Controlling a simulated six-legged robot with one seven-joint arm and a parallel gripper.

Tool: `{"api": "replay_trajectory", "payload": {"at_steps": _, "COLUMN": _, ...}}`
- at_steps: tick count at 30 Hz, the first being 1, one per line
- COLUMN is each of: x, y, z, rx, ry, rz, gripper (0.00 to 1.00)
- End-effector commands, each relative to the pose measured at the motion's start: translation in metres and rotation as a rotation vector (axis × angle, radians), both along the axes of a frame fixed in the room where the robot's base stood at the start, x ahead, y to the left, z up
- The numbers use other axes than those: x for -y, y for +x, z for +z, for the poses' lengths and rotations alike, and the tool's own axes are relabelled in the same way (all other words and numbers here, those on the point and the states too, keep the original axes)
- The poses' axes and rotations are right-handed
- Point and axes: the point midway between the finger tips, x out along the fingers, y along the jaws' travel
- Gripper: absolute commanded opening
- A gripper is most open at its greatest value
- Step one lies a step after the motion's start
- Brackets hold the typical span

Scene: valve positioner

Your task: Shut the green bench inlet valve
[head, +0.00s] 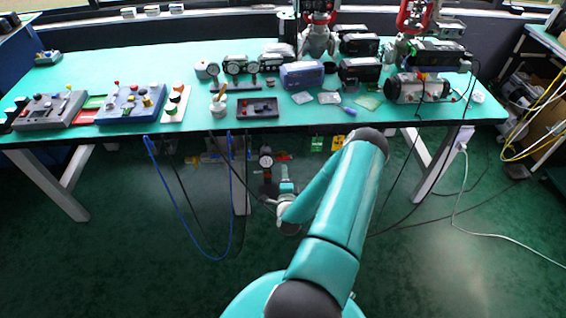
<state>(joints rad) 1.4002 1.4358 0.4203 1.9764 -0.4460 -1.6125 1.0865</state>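My teal arm reaches forward and folds down under the front edge of the bench. My gripper (286,184) is at its far end, small and dark, close to a round pressure gauge (265,160) below the bench edge. I cannot tell whether its fingers are open or touching anything. A green tag (317,144) hangs under the bench edge, right of the gripper. A small red part (283,157) shows just above the gripper. The green valve handle cannot be made out clearly; my gripper and arm may hide it.
The bench (190,75) carries control boxes (131,104), gauges and actuators. A yellow tag (337,139) hangs beside the green one. A blue hose (172,205) loops below on the left. Black cables hang near my arm. The floor (110,245) at left is clear.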

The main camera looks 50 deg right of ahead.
Motion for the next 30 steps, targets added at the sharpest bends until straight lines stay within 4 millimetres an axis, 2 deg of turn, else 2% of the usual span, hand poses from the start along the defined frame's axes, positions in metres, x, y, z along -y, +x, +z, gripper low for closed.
{"api": "replay_trajectory", "payload": {"at_steps": 3, "x": 0.018, "y": 0.016, "z": 0.001, "rx": 0.002, "ry": -0.002, "rz": -0.001, "gripper": 0.31}}
{"api": "replay_trajectory", "payload": {"at_steps": 9, "x": 0.041, "y": 0.036, "z": 0.000, "rx": 0.001, "ry": 0.001, "rz": 0.000, "gripper": 0.31}}
{"api": "replay_trajectory", "payload": {"at_steps": 14, "x": 0.049, "y": 0.043, "z": 0.000, "rx": 0.000, "ry": 0.001, "rz": 0.000, "gripper": 0.31}}
{"api": "replay_trajectory", "payload": {"at_steps": 21, "x": 0.050, "y": 0.044, "z": 0.000, "rx": 0.000, "ry": 0.001, "rz": 0.000, "gripper": 0.31}}
{"api": "replay_trajectory", "payload": {"at_steps": 22, "x": 0.050, "y": 0.044, "z": 0.000, "rx": 0.000, "ry": 0.001, "rz": 0.000, "gripper": 0.29}}
{"api": "replay_trajectory", "payload": {"at_steps": 26, "x": 0.050, "y": 0.044, "z": 0.000, "rx": -0.001, "ry": 0.001, "rz": 0.000, "gripper": 0.03}}
{"api": "replay_trajectory", "payload": {"at_steps": 27, "x": 0.050, "y": 0.044, "z": 0.000, "rx": -0.001, "ry": 0.001, "rz": 0.000, "gripper": 0.00}}
{"api": "replay_trajectory", "payload": {"at_steps": 30, "x": 0.050, "y": 0.044, "z": 0.000, "rx": -0.001, "ry": 0.001, "rz": 0.000, "gripper": 0.00}}
